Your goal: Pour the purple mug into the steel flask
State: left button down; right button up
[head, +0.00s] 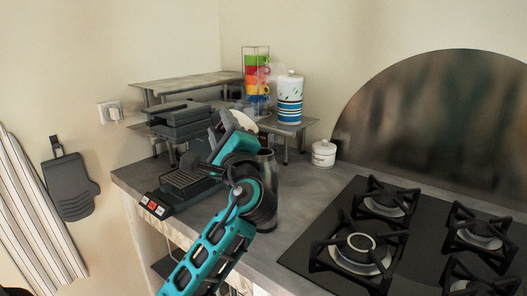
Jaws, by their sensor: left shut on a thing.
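My left gripper (226,132) is raised above the counter, beside the coffee machine and up and left of the flask's mouth. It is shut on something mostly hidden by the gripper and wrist. A pale rounded shape shows at its fingers, and I cannot make out the purple mug's colour there. The steel flask (269,185) is a dark grey metal cylinder standing upright on the counter. My left forearm and wrist cover its left side. My right gripper is not in view.
A black coffee machine (178,124) stands left. Behind are a rack of coloured mugs (256,78) and a blue-white canister (289,100) on a shelf. A small white pot (324,153) stands near the black gas hob (420,235). Counter right of the flask is clear.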

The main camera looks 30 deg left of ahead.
pick_arm(q)
jog(key=shift+w+d+r, duration=0.1)
jog(key=shift+d+r, duration=0.05)
jog(key=shift+r, duration=0.25)
jog(key=shift+w+d+r+m+t+p, duration=0.15)
jog(key=shift+d+r+m+t, duration=0.2)
jog(key=shift+m, duration=0.3)
jog(key=shift+w+d+r+m+t+p, duration=0.1)
jog(key=shift+m+t+p, duration=0.05)
jog(key=shift+m+t, duration=0.4)
dwell(0.7)
jog(key=shift+w+d+f+m+t+b, duration=0.1)
jog(key=shift+d+f+m+t+b, duration=0.2)
jog(key=shift+m, duration=0.4)
jog(key=shift+a+f+m+t, duration=0.1)
jog(key=shift+m+t, duration=0.3)
jog(key=shift+m, duration=0.3)
dwell(1.0)
jog(key=shift+w+d+r+m+t+h+p, duration=0.1)
jog(key=shift+d+r+m+t+h+p, duration=0.15)
jog(key=shift+m, duration=0.3)
jog(key=shift+d+r+m+t+h+p, duration=0.1)
jog(key=shift+m+t+h, duration=0.1)
jog(key=shift+m+t, duration=0.25)
jog(key=shift+w+d+r+m+t+h+p, duration=0.1)
jog(key=shift+m+t+h+p, duration=0.15)
jog(key=shift+m, duration=0.35)
dwell(1.7)
